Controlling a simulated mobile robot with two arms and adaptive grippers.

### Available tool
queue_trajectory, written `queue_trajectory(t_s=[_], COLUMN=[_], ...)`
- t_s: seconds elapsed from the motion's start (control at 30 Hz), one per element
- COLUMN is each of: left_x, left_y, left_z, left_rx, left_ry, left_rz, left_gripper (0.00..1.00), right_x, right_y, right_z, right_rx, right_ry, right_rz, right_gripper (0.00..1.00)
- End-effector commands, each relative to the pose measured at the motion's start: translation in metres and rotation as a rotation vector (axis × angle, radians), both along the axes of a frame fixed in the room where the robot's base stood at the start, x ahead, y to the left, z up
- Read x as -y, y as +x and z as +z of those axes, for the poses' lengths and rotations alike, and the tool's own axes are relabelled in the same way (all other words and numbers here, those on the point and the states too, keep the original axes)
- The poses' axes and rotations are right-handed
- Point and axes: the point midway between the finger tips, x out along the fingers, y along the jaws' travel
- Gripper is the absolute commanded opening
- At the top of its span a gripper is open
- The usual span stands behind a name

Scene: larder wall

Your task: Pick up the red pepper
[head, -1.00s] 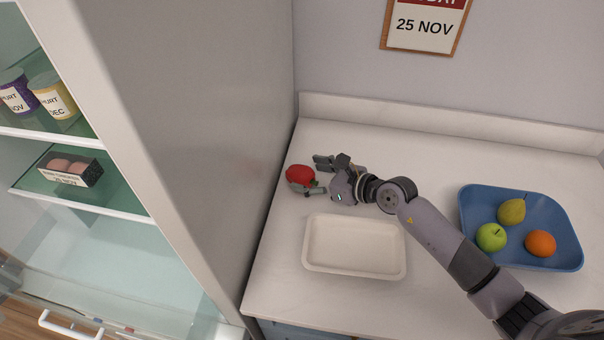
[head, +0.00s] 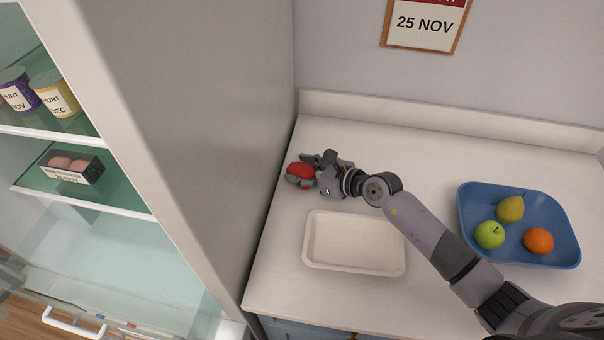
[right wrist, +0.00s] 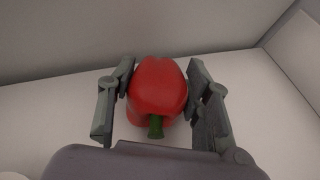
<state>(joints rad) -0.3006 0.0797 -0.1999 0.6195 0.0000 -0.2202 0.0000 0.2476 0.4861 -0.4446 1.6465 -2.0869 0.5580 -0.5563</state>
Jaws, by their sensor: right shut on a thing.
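The red pepper (head: 299,172) is at the left end of the white counter, close to the grey side of the fridge. In the right wrist view the pepper (right wrist: 157,88) sits between the two fingers with its green stem toward the camera. My right gripper (head: 304,170) is shut on the pepper, one finger on each side of it; it also shows in the right wrist view (right wrist: 158,95). I cannot tell whether the pepper touches the counter. My left gripper is not in view.
An empty white tray (head: 354,266) lies on the counter in front of the gripper. A blue tray (head: 553,258) with a pear, a green apple and an orange stands at the right. The fridge side wall (head: 215,110) rises close to the left of the pepper.

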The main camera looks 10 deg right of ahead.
Motion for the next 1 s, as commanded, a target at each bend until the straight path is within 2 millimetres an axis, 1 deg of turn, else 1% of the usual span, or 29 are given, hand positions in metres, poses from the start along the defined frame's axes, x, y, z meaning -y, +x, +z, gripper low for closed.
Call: queue_trajectory(t_s=[0.03, 0.33, 0.57, 0.67, 0.77, 0.87, 0.97, 1.0], left_x=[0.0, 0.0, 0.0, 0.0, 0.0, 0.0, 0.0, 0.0], left_y=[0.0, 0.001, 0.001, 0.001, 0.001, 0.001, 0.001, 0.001], left_z=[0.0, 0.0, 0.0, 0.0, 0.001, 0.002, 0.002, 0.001], left_rx=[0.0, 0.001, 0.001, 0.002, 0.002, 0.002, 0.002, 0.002], left_ry=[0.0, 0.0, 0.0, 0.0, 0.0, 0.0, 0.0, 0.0], left_rz=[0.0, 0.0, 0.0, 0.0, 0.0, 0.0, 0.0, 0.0], left_gripper=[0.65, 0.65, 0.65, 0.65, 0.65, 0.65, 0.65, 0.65], right_x=[0.0, 0.0, 0.0, 0.0, 0.0, 0.0, 0.0, 0.0], right_y=[0.0, 0.0, 0.0, 0.0, 0.0, 0.0, 0.001, 0.001], right_z=[0.0, 0.0, 0.001, 0.004, 0.012, 0.026, 0.046, 0.057], right_rx=[-0.001, -0.001, 0.001, 0.002, 0.003, 0.005, 0.008, 0.009], right_ry=[-0.001, -0.001, 0.001, 0.001, 0.0, 0.001, 0.0, -0.001], right_rz=[0.0, 0.0, 0.0, 0.0, 0.001, 0.001, 0.002, 0.002], right_gripper=[0.33, 0.13, 0.12, 0.12, 0.12, 0.12, 0.12, 0.12])
